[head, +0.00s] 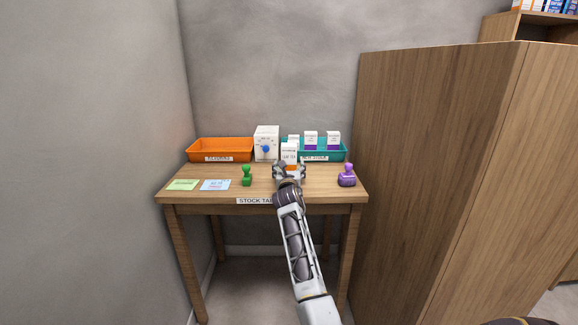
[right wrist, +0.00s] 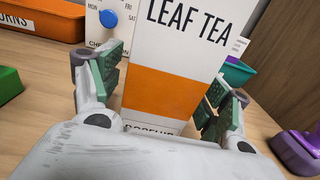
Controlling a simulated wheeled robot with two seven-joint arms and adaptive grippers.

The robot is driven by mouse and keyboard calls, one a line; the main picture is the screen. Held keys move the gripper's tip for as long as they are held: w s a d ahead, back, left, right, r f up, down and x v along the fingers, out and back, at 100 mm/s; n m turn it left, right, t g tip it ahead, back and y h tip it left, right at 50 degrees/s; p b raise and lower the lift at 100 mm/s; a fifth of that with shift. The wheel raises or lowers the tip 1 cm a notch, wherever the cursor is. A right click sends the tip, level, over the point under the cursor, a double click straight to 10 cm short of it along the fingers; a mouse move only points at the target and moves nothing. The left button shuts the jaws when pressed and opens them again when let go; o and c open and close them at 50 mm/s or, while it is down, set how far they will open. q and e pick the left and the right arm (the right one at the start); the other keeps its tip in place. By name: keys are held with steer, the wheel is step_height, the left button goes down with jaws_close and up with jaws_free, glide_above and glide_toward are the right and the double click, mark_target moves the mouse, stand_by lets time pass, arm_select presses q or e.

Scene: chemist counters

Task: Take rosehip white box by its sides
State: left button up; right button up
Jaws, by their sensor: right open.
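The rosehip white box (head: 289,151) stands upright on the table, in front of the teal tray. In the right wrist view the box (right wrist: 170,60) fills the middle, white with an orange band and the words LEAF TEA; the lettering at its foot is partly hidden. My right gripper (head: 289,168) is open at the box. In the right wrist view one finger of the gripper (right wrist: 170,82) is at each side of the box. I cannot tell whether the pads touch it. My left gripper is not in view.
A white box with a blue knob (head: 266,142) stands close at left. Behind are an orange tray (head: 220,158) and a teal tray (head: 339,156) holding white-and-purple boxes. A green stamp (head: 246,176), purple stamp (head: 347,177) and two cards (head: 183,184) lie forward. A wooden cabinet (head: 430,150) stands right.

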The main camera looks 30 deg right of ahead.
mark_target(289, 144)
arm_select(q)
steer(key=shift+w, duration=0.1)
arm_select(e)
steer(key=shift+c, duration=0.3)
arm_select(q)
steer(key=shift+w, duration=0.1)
arm_select(e)
steer(key=c, duration=1.1)
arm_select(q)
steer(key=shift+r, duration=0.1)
arm_select(e)
steer(key=shift+r, duration=0.15)
